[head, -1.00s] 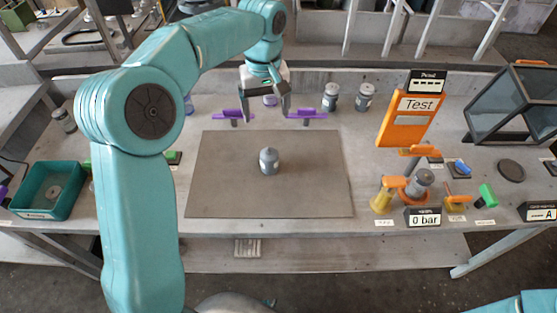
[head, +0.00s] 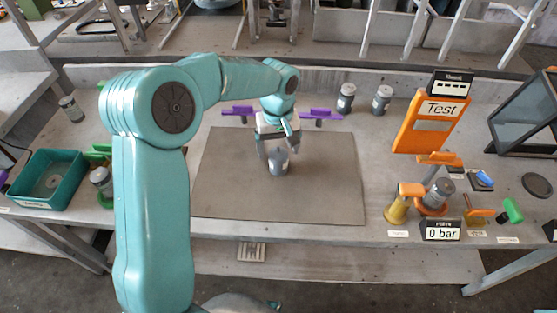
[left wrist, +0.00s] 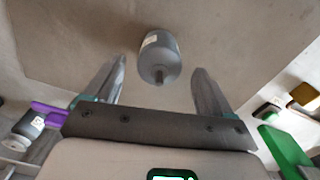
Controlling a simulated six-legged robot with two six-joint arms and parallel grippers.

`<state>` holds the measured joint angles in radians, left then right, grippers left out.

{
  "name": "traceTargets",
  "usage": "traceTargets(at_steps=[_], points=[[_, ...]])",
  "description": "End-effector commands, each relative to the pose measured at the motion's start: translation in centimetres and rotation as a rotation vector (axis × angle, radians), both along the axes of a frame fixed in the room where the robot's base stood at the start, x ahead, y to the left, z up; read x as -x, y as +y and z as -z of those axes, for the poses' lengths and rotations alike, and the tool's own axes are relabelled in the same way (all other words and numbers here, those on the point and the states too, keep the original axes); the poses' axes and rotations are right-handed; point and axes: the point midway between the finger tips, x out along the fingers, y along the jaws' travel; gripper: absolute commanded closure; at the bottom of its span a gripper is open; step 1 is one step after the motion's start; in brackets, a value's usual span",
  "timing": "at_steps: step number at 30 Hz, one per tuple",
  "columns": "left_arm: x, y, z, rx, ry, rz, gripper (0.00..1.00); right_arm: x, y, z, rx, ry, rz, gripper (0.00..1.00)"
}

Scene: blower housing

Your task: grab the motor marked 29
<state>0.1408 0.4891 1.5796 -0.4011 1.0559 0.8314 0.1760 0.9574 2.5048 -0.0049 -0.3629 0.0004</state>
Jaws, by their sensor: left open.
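A grey motor (head: 278,163) stands upright on the grey-brown mat (head: 225,190). It has a pale label, too small to read, so I cannot tell whether it is marked 29. My left gripper (head: 279,152) is open just over and behind this motor, with a finger on either side of it in the head view. In the left wrist view, the motor (left wrist: 160,52) appears beyond the open left gripper (left wrist: 158,80), roughly centred between the two fingers and not gripped. My right gripper is not in view.
Other motors stand at the back right (head: 346,98), in the orange test fixture (head: 439,190), at the far left (head: 70,108) and beside the teal bin (head: 50,178). Purple holders (head: 321,114) are behind my gripper. The mat is otherwise clear.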

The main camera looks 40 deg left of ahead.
Motion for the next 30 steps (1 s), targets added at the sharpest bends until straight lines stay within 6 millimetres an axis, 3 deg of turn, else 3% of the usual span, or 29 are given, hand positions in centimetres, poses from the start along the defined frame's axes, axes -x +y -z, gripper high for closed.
traceTargets(at_steps=[6, 15, 16, 21, 23, 25, 26, 30], points=[[0.1, -0.1, 3.6, 0.001, 0.006, 0.000, 0.16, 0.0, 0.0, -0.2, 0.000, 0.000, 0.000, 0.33], [0.0, -0.1, 4.3, 0.000, 0.001, 0.000, 0.16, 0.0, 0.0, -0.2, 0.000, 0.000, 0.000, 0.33], [0.0, -0.1, 4.3, 0.000, 0.001, 0.000, 0.19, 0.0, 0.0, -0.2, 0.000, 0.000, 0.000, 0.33], [0.0, -0.1, 4.3, 0.001, 0.002, 0.000, 0.75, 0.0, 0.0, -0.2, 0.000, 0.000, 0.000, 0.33], [0.0, -0.1, 4.3, 0.001, 0.002, 0.000, 0.91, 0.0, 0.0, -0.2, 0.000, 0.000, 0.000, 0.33], [-0.1, -0.1, 4.2, 0.001, 0.001, 0.000, 0.91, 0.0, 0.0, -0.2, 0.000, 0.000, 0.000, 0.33], [-0.1, -0.1, 4.2, 0.001, 0.001, 0.000, 0.97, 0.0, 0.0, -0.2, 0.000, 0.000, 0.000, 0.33], [0.0, -0.1, 4.2, 0.001, 0.001, 0.000, 0.97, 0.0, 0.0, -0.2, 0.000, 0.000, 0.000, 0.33]])
